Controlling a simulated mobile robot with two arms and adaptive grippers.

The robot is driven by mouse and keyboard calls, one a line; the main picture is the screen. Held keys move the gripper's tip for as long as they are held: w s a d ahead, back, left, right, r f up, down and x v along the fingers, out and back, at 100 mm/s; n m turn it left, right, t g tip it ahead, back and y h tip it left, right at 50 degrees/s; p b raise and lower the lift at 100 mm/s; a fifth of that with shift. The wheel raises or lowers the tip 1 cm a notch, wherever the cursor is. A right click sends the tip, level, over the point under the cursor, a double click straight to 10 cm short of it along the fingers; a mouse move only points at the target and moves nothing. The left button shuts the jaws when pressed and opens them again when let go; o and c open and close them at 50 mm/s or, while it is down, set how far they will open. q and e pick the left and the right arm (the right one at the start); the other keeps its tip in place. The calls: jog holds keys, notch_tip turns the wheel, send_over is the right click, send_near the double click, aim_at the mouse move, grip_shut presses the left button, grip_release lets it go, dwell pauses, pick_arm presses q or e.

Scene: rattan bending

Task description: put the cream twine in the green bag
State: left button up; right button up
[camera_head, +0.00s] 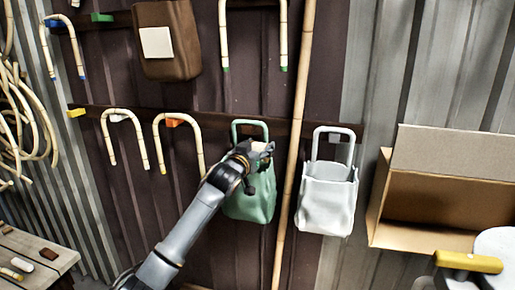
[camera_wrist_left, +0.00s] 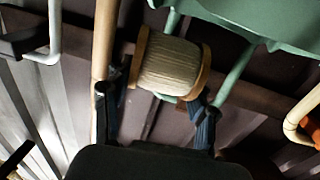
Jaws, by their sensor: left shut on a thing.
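The cream twine (camera_wrist_left: 168,65) is a spool with wooden end discs. My left gripper (camera_head: 257,152) is shut on it, with a finger at each side in the left wrist view (camera_wrist_left: 150,103). Part of the twine (camera_head: 262,147) shows at the fingertips in the head view. The green bag (camera_head: 250,205) hangs by its handle from the lower rail on the dark wall. My gripper and the twine are in front of the bag's upper part and mouth, so the opening is mostly hidden. The bag's green edge (camera_wrist_left: 250,22) shows close to the spool in the left wrist view.
A white bag (camera_head: 326,200) hangs to the right, beyond an upright rattan pole (camera_head: 294,150). Bent canes (camera_head: 178,120) hang to the left. A brown bag (camera_head: 167,45) hangs above. An open cardboard box (camera_head: 445,155) is at the right. A wooden bench (camera_head: 40,258) stands lower left.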

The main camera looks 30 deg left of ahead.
pick_arm(q)
jog(key=shift+w, duration=0.1)
jog(key=o, duration=1.3)
jog(key=shift+c, duration=0.2)
jog(key=s+d, duration=0.1)
jog(key=s, duration=1.1)
jog(key=shift+d, duration=0.2)
